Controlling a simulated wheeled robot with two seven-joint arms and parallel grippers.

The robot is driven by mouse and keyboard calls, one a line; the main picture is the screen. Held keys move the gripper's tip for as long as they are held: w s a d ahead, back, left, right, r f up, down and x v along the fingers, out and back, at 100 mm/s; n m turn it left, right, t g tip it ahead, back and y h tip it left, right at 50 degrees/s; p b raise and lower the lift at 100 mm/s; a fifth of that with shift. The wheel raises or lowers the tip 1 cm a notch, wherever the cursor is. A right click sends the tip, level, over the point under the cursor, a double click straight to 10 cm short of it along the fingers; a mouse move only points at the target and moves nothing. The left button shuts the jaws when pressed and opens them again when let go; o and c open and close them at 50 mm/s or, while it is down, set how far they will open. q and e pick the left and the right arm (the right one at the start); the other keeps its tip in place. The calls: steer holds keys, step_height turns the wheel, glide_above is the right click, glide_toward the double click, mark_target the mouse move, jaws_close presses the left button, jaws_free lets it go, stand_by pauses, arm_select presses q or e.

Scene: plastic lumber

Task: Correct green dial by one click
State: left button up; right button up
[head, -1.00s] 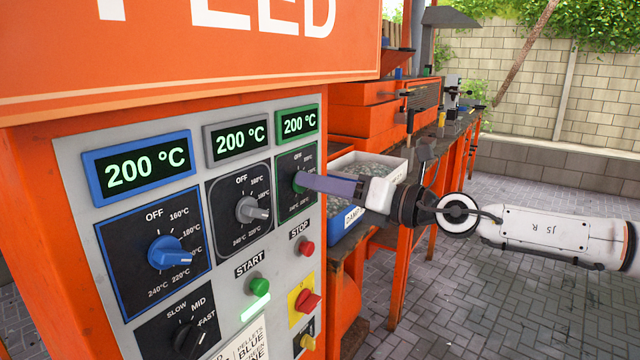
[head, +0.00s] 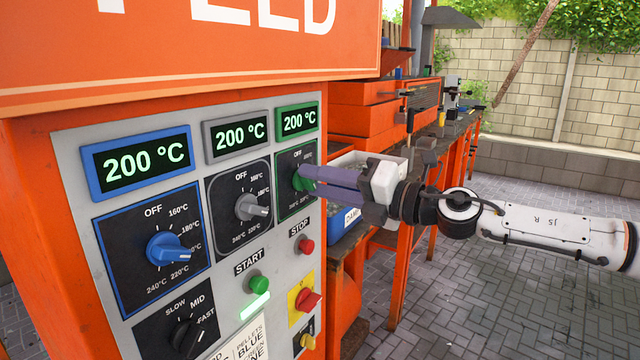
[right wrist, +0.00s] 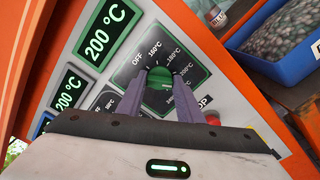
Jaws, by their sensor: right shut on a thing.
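The green dial (head: 302,178) is on the right of the control panel, under the green-framed display (head: 298,122), which reads 200 °C. In the right wrist view the green dial (right wrist: 158,86) sits between the two purple-grey fingers. My right gripper (head: 312,178) is shut on the dial, coming in from the right; it also shows in the right wrist view (right wrist: 158,92). The fingers partly hide the dial's pointer and some of its scale. My left gripper is not in view.
The grey dial (head: 252,207) and blue dial (head: 168,250) are to the left, their displays also reading 200 °C. Below are a red stop button (head: 306,245), a green start button (head: 259,284) and a red switch (head: 308,300). A pellet bin (head: 345,221) stands behind my right gripper.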

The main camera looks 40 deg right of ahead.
steer(key=shift+m, duration=1.1)
steer(key=o, duration=1.1)
